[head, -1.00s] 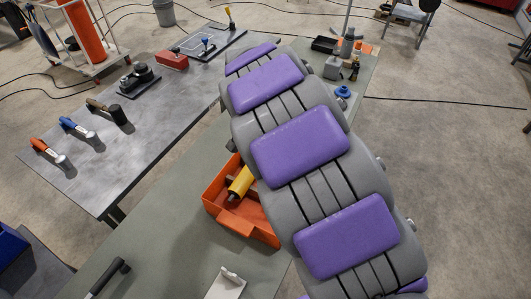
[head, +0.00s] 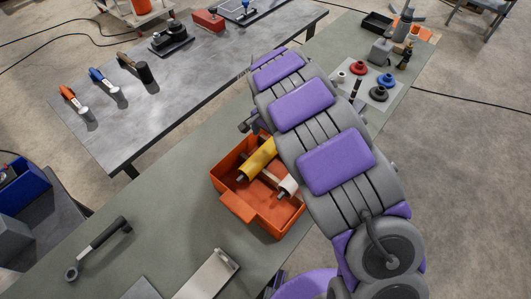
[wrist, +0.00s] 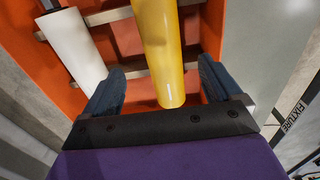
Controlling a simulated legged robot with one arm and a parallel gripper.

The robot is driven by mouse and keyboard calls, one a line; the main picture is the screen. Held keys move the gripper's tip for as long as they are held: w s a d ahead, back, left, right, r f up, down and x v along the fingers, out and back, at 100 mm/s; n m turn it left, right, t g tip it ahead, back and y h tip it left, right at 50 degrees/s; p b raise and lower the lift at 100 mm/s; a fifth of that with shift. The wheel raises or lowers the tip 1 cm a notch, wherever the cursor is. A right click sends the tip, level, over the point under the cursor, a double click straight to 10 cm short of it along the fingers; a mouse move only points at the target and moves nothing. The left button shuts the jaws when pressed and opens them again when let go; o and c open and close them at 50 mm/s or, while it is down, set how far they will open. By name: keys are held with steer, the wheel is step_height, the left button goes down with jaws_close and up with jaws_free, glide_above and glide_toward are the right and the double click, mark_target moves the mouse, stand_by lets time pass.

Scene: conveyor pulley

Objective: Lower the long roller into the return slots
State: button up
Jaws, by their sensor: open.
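I cannot tell which is longer. In the wrist view, my gripper (wrist: 163,66) is open over the bin. The yellow roller (wrist: 158,45) lies in line between its two dark fingers, with a gap on each side. The white roller (wrist: 75,47) is left of the left finger. Both rollers rest across wooden slats (wrist: 118,17). No return slots can be made out.
A wrench (head: 97,246) and a pale metal part (head: 210,275) lie on the green bench (head: 155,215). Red (head: 358,68) and blue (head: 386,80) round parts sit at its far end. A grey table (head: 165,105) with hand tools stands at left.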

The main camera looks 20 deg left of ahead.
mark_target(263, 147)
steer(key=f, duration=0.1)
steer(key=d+f, duration=0.1)
steer(key=f, duration=0.1)
steer(key=shift+d+b, duration=0.2)
steer(key=shift+b, duration=0.1)
steer(key=a+f, duration=0.2)
steer(key=f, duration=0.1)
steer(key=a+f+b, duration=0.1)
steer(key=shift+f, duration=0.4)
steer(key=shift+d+f+b, duration=0.35)
steer(key=shift+d+f, duration=0.25)
steer(key=shift+f, duration=0.3)
steer(key=shift+d, duration=0.35)
steer(key=shift+d+r, duration=0.15)
steer(key=shift+d, duration=0.05)
steer(key=shift+a+f, duration=0.2)
steer(key=shift+a, duration=0.7)
steer(key=c, duration=0.6)
steer(key=shift+w+d+r, duration=0.1)
steer(key=shift+w+d, duration=0.05)
steer(key=shift+d, duration=0.3)
steer(key=c, duration=0.5)
steer(key=shift+a, duration=0.15)
jaws_close()
